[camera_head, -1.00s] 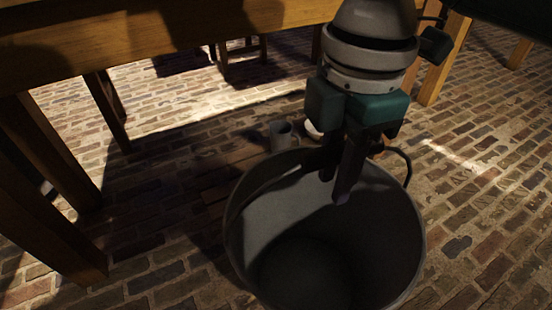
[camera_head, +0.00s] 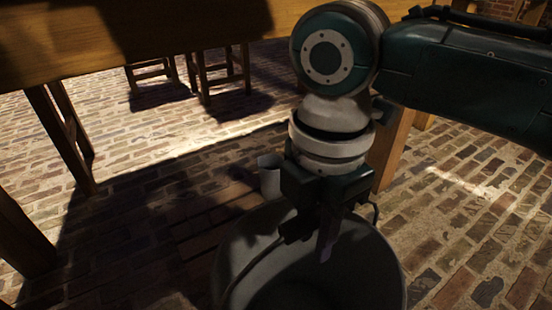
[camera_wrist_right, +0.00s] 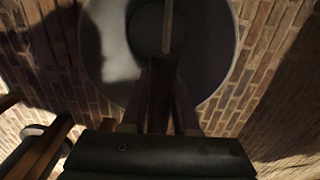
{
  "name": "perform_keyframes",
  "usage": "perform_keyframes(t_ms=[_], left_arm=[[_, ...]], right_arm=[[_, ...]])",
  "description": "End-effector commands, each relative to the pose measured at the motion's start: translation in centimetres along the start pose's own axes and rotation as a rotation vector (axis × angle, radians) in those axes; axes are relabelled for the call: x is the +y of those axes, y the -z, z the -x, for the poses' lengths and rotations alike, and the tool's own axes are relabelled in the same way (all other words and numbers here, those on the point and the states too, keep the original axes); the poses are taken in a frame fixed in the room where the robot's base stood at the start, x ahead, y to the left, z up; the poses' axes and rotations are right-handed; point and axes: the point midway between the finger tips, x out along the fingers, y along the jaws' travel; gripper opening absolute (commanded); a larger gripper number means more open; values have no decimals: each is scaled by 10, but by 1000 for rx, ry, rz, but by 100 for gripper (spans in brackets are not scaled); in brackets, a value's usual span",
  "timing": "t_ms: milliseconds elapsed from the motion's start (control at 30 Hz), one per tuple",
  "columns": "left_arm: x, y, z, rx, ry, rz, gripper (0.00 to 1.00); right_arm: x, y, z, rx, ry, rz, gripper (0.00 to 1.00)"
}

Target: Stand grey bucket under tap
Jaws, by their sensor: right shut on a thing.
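The grey bucket (camera_head: 245,262) is upright and wide open at the top, at the bottom centre of the head view. Its lower part is cut off, so I cannot tell whether it touches the floor. It also shows from above in the right wrist view (camera_wrist_right: 105,65). My right gripper (camera_head: 325,243) points down over the bucket's mouth. It is shut on the bucket, apparently on its thin handle, though the grip is dark. The handle seems to run down to the left rim. No tap shows in these frames. My left gripper is out of view.
A small grey mug (camera_head: 269,176) stands just behind the bucket. Dark wooden slats (camera_head: 205,228) lie on the brick floor to its left. A wooden table (camera_head: 180,50) crosses the top, with legs at left and right. Brick floor (camera_head: 465,225) is clear on the right.

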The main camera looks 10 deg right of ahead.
Motion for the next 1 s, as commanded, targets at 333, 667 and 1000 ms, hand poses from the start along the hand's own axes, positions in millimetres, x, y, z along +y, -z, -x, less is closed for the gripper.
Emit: perform_keyframes(t_ms=[333, 667, 1000], left_arm=[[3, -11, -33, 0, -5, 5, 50], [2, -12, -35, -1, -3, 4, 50], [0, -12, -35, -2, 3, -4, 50]], right_arm=[[2, 0, -39, 0, -7, 1, 0], [0, 0, -45, -1, 0, 0, 32], [0, 0, -44, -1, -1, 0, 58]])
